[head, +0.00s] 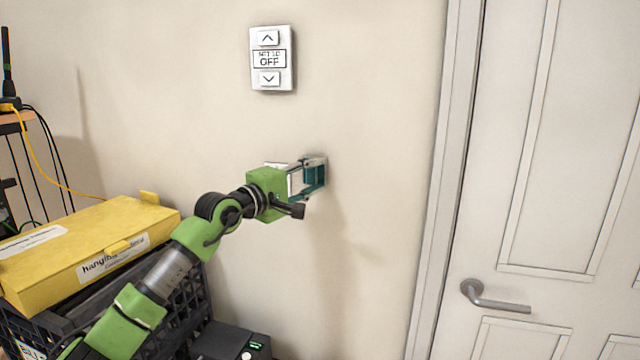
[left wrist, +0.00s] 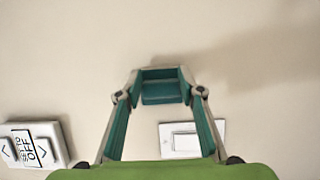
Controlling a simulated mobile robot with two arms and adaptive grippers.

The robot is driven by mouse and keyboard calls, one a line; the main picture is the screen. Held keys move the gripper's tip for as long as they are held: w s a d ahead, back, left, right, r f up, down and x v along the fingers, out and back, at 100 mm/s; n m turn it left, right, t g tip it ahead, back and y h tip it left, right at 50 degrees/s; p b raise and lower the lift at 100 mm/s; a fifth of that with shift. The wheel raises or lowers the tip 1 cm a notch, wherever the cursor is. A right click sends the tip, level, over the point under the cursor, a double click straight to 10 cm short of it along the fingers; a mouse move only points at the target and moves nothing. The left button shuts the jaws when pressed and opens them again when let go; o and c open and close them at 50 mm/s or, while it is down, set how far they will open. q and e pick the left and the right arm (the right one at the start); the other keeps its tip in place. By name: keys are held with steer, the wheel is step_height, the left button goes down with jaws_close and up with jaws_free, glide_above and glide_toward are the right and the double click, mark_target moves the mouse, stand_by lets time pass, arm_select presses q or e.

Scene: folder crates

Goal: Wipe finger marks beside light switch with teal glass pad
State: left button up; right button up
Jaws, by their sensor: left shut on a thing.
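My left gripper (head: 312,178) is shut on the teal glass pad (head: 316,172) and holds it at the beige wall, just right of the light switch. The pad also shows between the fingertips in the left wrist view (left wrist: 162,88). It looks close to the wall; I cannot tell whether it touches. The white light switch (left wrist: 187,140) shows beside the right finger in the left wrist view. In the head view it is mostly hidden behind the gripper. I cannot make out finger marks. My right gripper is not in view.
A white control panel (head: 287,58) marked OFF is on the wall above. A yellow hanging-folder box (head: 90,245) sits on a dark crate (head: 190,310) at the lower left. A white door with a lever handle (head: 492,300) and its frame stand right. The wall between is bare.

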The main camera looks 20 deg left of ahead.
arm_select(q)
steer(key=shift+d, duration=0.9)
steer(key=shift+d+f, duration=0.1)
steer(key=shift+d, duration=0.45)
steer(key=shift+s+d, duration=0.1)
steer(key=shift+d, duration=1.15)
steer(key=shift+a, duration=0.15)
steer(key=a+b, duration=0.1)
steer(key=a, duration=0.2)
steer(key=shift+a+b, duration=0.2)
steer(key=shift+b, duration=0.1)
steer(key=shift+a, duration=0.45)
